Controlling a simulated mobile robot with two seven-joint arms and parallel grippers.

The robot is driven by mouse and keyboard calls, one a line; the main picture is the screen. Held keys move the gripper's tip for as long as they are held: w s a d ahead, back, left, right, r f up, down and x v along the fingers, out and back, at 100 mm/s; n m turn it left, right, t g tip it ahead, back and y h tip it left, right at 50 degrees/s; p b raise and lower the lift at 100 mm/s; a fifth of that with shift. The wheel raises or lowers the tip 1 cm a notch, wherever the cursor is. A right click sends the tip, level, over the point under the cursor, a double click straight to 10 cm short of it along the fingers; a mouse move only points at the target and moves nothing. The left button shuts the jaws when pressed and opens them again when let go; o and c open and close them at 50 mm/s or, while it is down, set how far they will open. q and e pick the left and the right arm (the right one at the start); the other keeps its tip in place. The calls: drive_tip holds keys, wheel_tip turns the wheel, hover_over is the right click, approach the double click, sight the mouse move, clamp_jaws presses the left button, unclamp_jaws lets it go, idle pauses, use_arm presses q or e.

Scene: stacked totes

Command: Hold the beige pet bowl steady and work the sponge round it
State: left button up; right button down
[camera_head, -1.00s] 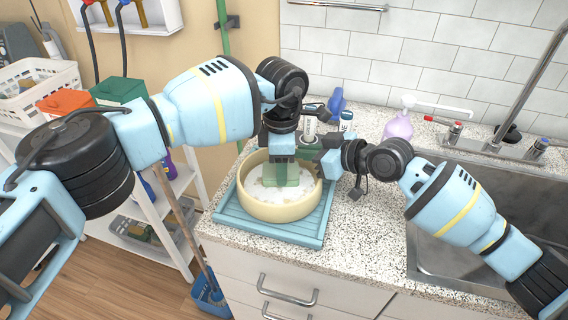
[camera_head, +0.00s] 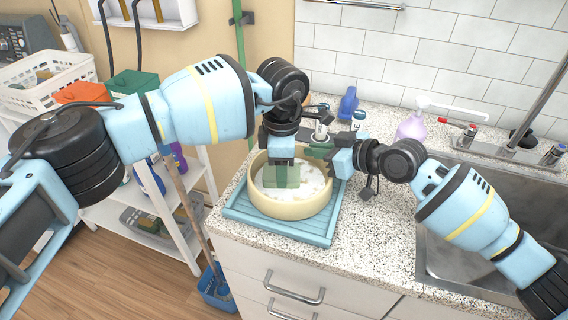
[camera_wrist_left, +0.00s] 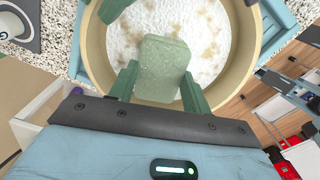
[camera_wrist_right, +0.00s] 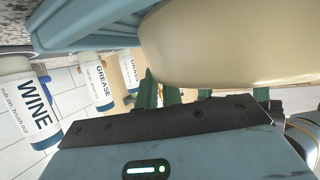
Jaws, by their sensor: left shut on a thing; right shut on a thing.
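The beige pet bowl (camera_head: 290,209) sits upright on a blue ridged tray (camera_head: 238,214) on the counter. White suds with tan patches cover its inside, as the left wrist view shows (camera_wrist_left: 258,45). My left gripper (camera_head: 281,172) is shut on the green sponge (camera_wrist_left: 160,68) and holds it down inside the bowl, left of the middle. My right gripper (camera_head: 322,152) is shut on the bowl's rim at the far right side. In the right wrist view the bowl's outer wall (camera_wrist_right: 230,45) hides most of the fingertips and the grip.
Bottles labelled WINE (camera_wrist_right: 30,105) and GREASE (camera_wrist_right: 95,82) stand behind the bowl. A purple bottle (camera_head: 411,127) stands by the metal sink (camera_head: 440,262) at right. A shelf with a white basket (camera_head: 50,82) is at left. The counter between tray and sink is clear.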

sight(289, 180)
use_arm(q)
drive_tip(key=shift+s+f, duration=0.15)
drive_tip(key=shift+f, duration=0.15)
drive_tip(key=shift+s+r, duration=0.1)
drive_tip(key=shift+s, duration=0.65)
drive_tip(key=shift+d, duration=0.2)
drive_tip(key=shift+s+d+r, duration=0.2)
drive_tip(key=shift+s+d, duration=0.25)
drive_tip(key=shift+d, duration=0.1)
